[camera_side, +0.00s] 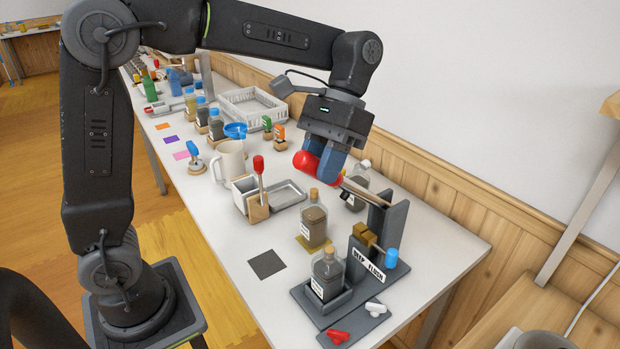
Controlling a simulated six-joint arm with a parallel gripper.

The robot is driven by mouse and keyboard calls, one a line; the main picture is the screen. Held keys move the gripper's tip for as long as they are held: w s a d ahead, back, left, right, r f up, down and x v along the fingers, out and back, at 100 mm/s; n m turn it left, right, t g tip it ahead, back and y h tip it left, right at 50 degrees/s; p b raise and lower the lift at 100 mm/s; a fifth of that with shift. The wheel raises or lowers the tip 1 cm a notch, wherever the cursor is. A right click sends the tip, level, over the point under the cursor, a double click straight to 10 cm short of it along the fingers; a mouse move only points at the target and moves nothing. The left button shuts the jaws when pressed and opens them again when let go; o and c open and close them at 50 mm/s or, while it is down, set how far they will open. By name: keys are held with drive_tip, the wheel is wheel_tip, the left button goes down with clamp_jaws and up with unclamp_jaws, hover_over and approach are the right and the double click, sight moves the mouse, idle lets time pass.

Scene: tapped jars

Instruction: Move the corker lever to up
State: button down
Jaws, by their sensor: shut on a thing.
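The corker (384,235) is a dark grey stand at the front right of the table. Its lever (357,191) is a thin bar running from the top of the post leftward and slightly up in the picture to a red grip (305,161). My gripper (325,165), with blue fingers, is shut on the lever near the red grip; the fingers hide part of the bar. A corked bottle (327,273) stands upright in the holder on the corker's base, beside a brass-coloured part (364,236).
A corked bottle (313,222) stands on a yellow square left of the corker. Another bottle (353,190) is behind the lever. A small stand with a red-topped stick (259,180), a metal tray (285,197) and a mug (229,163) are farther left. A dark square (267,264) lies bare.

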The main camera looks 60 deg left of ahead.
drive_tip(key=shift+w+r, duration=0.2)
drive_tip(key=c, duration=0.8)
unclamp_jaws()
